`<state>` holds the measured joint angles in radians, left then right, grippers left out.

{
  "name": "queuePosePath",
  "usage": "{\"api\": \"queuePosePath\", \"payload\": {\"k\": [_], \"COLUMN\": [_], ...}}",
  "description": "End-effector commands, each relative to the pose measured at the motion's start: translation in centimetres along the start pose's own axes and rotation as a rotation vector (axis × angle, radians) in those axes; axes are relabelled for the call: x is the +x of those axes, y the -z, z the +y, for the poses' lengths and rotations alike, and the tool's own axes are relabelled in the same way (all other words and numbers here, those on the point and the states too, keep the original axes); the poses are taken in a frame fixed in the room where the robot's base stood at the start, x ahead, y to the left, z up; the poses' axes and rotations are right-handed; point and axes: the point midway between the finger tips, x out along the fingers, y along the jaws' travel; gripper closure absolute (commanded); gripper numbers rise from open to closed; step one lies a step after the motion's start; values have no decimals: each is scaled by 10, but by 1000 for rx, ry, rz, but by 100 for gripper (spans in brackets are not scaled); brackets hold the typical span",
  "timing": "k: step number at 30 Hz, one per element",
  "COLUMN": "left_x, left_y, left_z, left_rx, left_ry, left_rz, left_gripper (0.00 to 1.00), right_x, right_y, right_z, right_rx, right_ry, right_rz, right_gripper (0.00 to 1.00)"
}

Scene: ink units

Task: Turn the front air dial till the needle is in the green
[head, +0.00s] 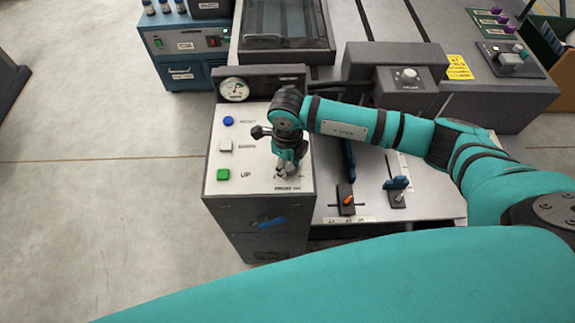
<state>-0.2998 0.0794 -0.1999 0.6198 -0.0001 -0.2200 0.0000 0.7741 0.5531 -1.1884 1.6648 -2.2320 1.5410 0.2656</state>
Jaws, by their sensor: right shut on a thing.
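The front console's white panel (241,146) is at the middle left. A round gauge (234,89) with a white face stands at its back; a little green shows, but the needle is too small to read surely. My right gripper (284,172) points down onto the right front part of this panel, above the printed label. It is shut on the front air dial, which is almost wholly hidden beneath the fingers. My left gripper is not in view.
Blue (229,121), white (226,146) and green (223,174) buttons line the panel's left side. An orange-tipped lever (347,199) and a blue-handled lever (397,190) stand right of the console. Another knob (408,75) sits on a grey block behind my arm. Open floor lies left.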

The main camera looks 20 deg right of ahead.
Motion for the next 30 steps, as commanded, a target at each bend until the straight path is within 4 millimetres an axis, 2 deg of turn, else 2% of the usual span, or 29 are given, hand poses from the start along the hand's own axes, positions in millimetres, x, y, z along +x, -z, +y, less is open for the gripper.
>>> {"api": "queuePosePath", "payload": {"k": [12,27,28,30], "left_x": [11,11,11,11], "left_y": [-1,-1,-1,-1], "left_z": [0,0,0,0], "left_rx": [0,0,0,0], "left_ry": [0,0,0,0], "left_rz": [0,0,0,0], "left_gripper": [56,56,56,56], "right_x": [0,-1,-1,-1], "right_y": [0,0,0,0], "right_z": [-1,-1,-1,-1], "right_rx": [186,209,208,208], "right_ry": [1,1,1,1], "right_rz": [-2,-2,-2,-2], "right_gripper": [97,97,64,55]}}
